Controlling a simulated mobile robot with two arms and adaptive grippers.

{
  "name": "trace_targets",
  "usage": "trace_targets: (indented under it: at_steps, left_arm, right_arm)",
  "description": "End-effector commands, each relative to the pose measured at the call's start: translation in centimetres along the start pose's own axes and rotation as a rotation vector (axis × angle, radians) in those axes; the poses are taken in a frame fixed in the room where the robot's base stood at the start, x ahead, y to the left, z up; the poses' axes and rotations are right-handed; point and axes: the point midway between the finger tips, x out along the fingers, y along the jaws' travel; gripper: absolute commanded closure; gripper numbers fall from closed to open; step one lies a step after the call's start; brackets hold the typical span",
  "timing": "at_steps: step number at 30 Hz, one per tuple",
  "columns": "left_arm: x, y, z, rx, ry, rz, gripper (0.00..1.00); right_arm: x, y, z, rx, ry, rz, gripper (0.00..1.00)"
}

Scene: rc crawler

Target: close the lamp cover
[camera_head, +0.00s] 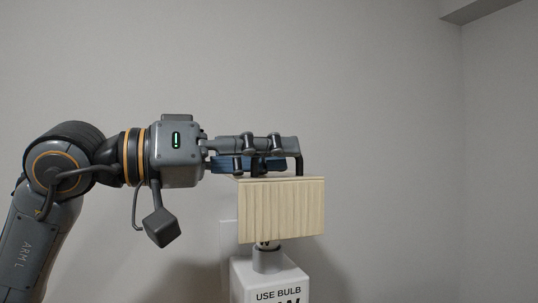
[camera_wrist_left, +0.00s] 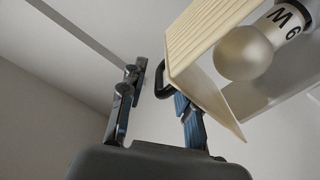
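The lamp cover (camera_head: 282,208) is a cream, ribbed box-like shade above the white lamp base (camera_head: 242,272). In the left wrist view, the cover (camera_wrist_left: 205,32) has an open side with a frosted bulb (camera_wrist_left: 242,54) inside. A dark handle (camera_head: 299,164) rises from the cover's top; it also shows in the left wrist view (camera_wrist_left: 159,82). My left gripper (camera_head: 285,150) lies level just above the cover, its fingers at the handle. In the wrist view its fingers are apart, with the handle between them. Part of the handle is hidden behind a finger. My right gripper is out of view.
The lamp base carries the printed words "USE BULB". A plain grey wall stands behind, with a corner at the right and a ceiling edge at the upper right. The space above and to the right of the cover is clear.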

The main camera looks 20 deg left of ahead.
Motion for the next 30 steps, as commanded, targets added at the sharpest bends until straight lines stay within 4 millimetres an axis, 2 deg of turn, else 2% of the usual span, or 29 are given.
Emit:
trace_targets:
  at_steps: [5,18,23,30]
  left_arm:
    - [0.0,0.5,-1.1,0.002,0.005,0.002,0.68]
    - [0.1,4.0,-7.9,0.0,0.001,0.001,0.68]
    - [0.1,4.4,-8.9,0.001,-0.001,0.0,0.68]
    - [0.1,4.4,-8.9,0.001,-0.001,-0.001,0.68]
  right_arm:
    - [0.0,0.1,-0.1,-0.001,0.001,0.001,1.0]
    - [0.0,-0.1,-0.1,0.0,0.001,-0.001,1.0]
    - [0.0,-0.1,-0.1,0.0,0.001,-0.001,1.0]
    - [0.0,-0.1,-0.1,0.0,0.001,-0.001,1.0]
